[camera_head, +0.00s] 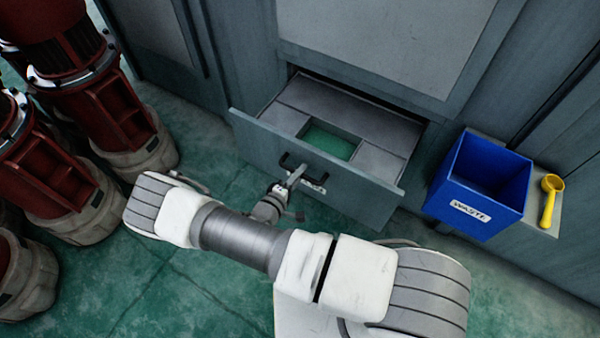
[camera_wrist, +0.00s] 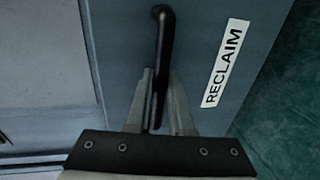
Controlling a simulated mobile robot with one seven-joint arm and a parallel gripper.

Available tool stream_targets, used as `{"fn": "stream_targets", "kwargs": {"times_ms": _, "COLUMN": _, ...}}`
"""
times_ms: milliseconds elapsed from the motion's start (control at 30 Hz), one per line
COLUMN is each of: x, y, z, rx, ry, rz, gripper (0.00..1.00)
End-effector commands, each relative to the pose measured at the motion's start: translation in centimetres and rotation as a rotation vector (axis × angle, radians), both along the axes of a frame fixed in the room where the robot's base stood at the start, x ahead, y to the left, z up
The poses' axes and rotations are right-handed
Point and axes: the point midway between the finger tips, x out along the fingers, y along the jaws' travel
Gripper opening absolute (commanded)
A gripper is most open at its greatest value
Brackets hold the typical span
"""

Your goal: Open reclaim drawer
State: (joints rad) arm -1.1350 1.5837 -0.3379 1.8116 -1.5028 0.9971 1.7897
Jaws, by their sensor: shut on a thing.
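The reclaim drawer (camera_head: 380,185) is pulled out from the grey cabinet, with its grey top panel and a rectangular opening showing green inside. Its front carries a black bar handle (camera_head: 285,160), which also shows in the wrist view (camera_wrist: 164,60). A white RECLAIM label (camera_wrist: 223,63) is on the drawer front beside the handle. My gripper (camera_head: 293,177) is at the drawer front, and in the wrist view its two fingers (camera_wrist: 162,95) are shut around the handle. Part of the handle is hidden by the fingers.
A blue WASTE bin (camera_head: 475,190) stands right of the drawer, beside a yellow scoop (camera_head: 550,200) on a small shelf. Red machines (camera_head: 100,110) with pale bases stand at the left.

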Motion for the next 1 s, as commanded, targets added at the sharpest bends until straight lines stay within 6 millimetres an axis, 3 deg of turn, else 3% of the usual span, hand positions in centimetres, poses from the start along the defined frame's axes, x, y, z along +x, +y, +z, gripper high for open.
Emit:
{"fn": "stream_targets", "kwargs": {"times_ms": 67, "x": 0.0, "y": 0.0, "z": 0.0, "rx": 0.000, "ry": 0.000, "rz": 0.000, "gripper": 0.00}}
{"fn": "stream_targets", "kwargs": {"times_ms": 100, "x": 0.0, "y": 0.0, "z": 0.0, "rx": 0.000, "ry": 0.000, "rz": 0.001, "gripper": 0.27}}
{"fn": "stream_targets", "kwargs": {"times_ms": 233, "x": 0.0, "y": 0.0, "z": 0.0, "rx": 0.000, "ry": 0.000, "rz": 0.000, "gripper": 0.49}}
{"fn": "stream_targets", "kwargs": {"times_ms": 667, "x": -0.8, "y": 0.7, "z": 0.3, "rx": 0.001, "ry": 0.001, "rz": 0.002, "gripper": 0.49}}
{"fn": "stream_targets", "kwargs": {"times_ms": 1000, "x": -6.8, "y": 5.1, "z": 2.0, "rx": 0.002, "ry": 0.002, "rz": 0.004, "gripper": 0.49}}
